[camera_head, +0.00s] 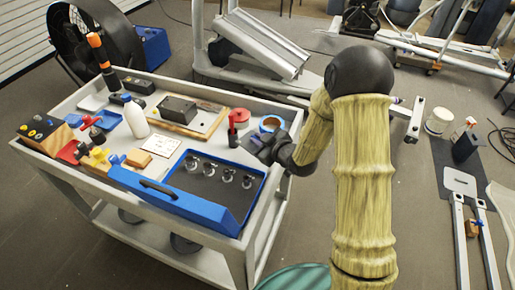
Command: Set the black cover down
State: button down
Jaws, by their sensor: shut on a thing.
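My gripper (268,148) hangs over the right side of the white cart (272,200), beside the blue tape roll and just above the blue tray's far right corner. It is shut on a small dark thing, which I take to be the black cover (254,142). The cover is small here and partly hidden by the fingers. I cannot tell whether it touches the cart top.
The open blue case (205,213) holds several metal parts on a dark mat. A red container (238,118), a blue tape roll (271,124), a white bottle (135,117) and a black box (178,108) on a wooden board crowd the cart.

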jog(key=shift+s+f, duration=0.1)
jog(key=shift+f, duration=1.95)
jog(key=shift+a+f+b, duration=0.1)
jog(key=shift+f+b, duration=0.2)
jog(key=shift+f, duration=0.05)
jog(key=c, duration=1.5)
grip_release()
jog(key=shift+r, duration=0.2)
jog(key=shift+r+p, duration=0.2)
jog(key=shift+p, duration=0.2)
jog(key=v, duration=1.2)
jog(key=shift+b, duration=0.3)
